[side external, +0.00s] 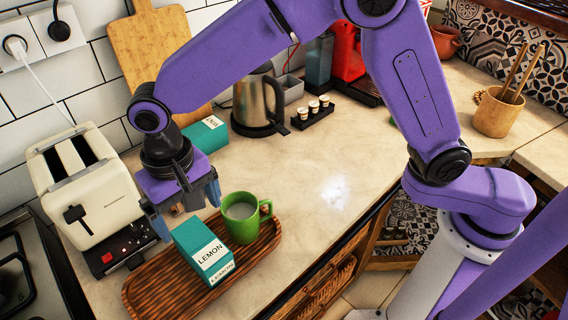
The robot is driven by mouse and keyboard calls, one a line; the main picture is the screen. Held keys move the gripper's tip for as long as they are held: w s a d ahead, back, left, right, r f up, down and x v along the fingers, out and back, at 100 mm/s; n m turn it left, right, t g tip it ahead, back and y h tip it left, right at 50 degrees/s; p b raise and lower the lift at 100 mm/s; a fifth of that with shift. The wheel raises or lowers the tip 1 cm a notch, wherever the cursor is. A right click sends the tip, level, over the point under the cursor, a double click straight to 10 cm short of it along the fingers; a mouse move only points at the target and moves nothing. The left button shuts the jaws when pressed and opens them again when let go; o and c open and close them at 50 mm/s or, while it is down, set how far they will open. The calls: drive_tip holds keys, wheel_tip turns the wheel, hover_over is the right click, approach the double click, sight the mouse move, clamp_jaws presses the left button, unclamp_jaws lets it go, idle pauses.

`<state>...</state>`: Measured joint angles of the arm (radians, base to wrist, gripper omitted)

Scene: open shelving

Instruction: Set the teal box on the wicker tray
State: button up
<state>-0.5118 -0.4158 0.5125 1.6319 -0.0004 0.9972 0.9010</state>
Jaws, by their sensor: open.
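A teal box (195,242) with a white LEMON label is within the outline of the brown wicker tray (150,295) and appears to rest on it, slightly angled. My gripper (184,208) is open just above and behind this box, its fingers apart and pointing down. The fingers do not appear to touch the box. A second teal box (206,136) with a white label lies on the counter behind my wrist, partly hidden by it.
A green mug (240,222) with a pale drink stands right beside the LEMON box at the tray. A cream toaster (95,190) is close on the left. A kettle (258,103) and small jars (313,108) stand behind. The counter right of the mug is clear.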

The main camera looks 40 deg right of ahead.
drive_tip(key=s+d+r+n, duration=0.1)
drive_tip(key=s+d+n, duration=0.3)
drive_tip(key=d, duration=0.7)
drive_tip(key=s+d+r+n, duration=0.1)
drive_tip(key=s+d+n, duration=0.3)
drive_tip(key=s+d, duration=0.5)
drive_tip(key=s+d+r+n, duration=0.1)
drive_tip(key=s+d+n, duration=0.3)
drive_tip(key=d, duration=0.9)
drive_tip(key=s, duration=0.2)
drive_tip(key=shift+s+d, duration=0.35)
drive_tip(key=shift+d, duration=0.05)
drive_tip(key=shift+r, duration=0.15)
